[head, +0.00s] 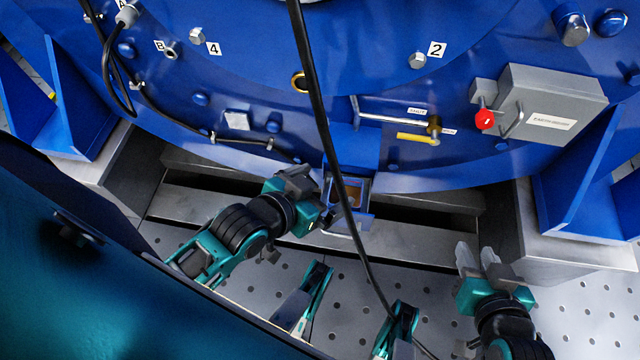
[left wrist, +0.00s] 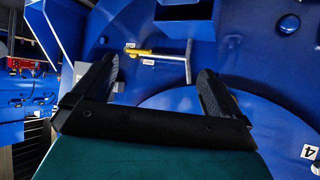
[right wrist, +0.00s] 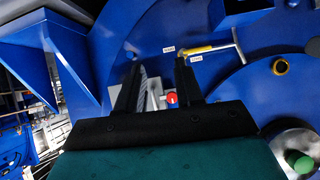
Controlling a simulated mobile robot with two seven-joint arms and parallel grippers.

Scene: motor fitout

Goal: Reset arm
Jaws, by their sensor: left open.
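My left gripper (head: 303,190) is open and empty, low in front of the blue motor housing (head: 350,75), just left of a small open blue box (head: 350,190). In the left wrist view its two dark fingers (left wrist: 155,78) are wide apart with only the housing behind them. My right gripper (head: 476,254) is above the perforated floor at the lower right, apart from the housing. In the right wrist view its fingers (right wrist: 162,80) have a narrower gap with nothing held; the red knob (right wrist: 172,98) shows behind the gap.
A grey box (head: 550,105) with a red knob sits on the housing at right. A silver lever (head: 390,118) and yellow handle (head: 415,138) are left of it. A black cable (head: 325,120) hangs across the middle. The perforated floor (head: 575,310) is clear at lower right.

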